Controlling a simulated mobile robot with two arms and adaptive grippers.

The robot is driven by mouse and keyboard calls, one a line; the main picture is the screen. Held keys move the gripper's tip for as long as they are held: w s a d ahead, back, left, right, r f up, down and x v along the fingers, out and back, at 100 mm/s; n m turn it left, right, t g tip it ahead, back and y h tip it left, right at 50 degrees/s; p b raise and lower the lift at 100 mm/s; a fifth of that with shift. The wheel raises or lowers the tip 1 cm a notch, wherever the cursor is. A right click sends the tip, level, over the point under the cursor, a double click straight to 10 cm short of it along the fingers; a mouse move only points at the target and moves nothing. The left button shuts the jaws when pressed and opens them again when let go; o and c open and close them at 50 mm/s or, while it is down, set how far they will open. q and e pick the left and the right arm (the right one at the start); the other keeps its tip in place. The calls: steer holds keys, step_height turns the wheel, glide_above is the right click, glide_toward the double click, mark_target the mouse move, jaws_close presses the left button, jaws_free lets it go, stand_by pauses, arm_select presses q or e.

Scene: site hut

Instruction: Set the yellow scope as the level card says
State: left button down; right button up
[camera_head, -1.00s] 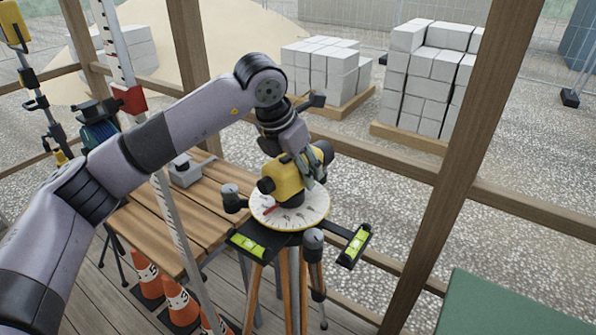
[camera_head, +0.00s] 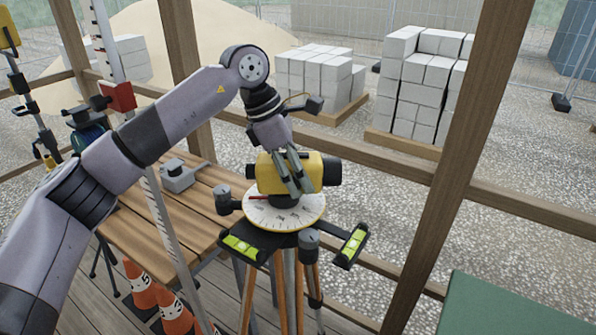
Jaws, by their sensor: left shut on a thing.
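The yellow scope (camera_head: 267,174) sits on top of a tripod, above a round white dial (camera_head: 257,217) with dark marks and a red pointer (camera_head: 262,198). Its dark end points to the right. My left gripper (camera_head: 296,186) comes down from above and is shut on the scope's body. Two green spirit vials, a left one (camera_head: 241,246) and a right one (camera_head: 353,241), sit on arms of the black tripod head. Dark knobs stand around the dial, one at left (camera_head: 223,198) and one in front (camera_head: 308,240). No level card is recognisable. My right gripper is out of view.
A wooden slatted table (camera_head: 160,225) stands left of the tripod with a grey device (camera_head: 181,176) on it. A striped staff (camera_head: 166,235) and orange cones (camera_head: 141,285) are at the left. A wooden post (camera_head: 455,150) rises at right; a green surface (camera_head: 510,305) is lower right.

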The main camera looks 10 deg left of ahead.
arm_select(q)
steer(key=shift+r+m, duration=0.1)
steer(key=shift+m, duration=0.3)
steer(key=c, duration=0.7)
jaws_free()
steer(key=shift+s, duration=0.1)
steer(key=v, duration=1.2)
steer(key=shift+w, duration=0.2)
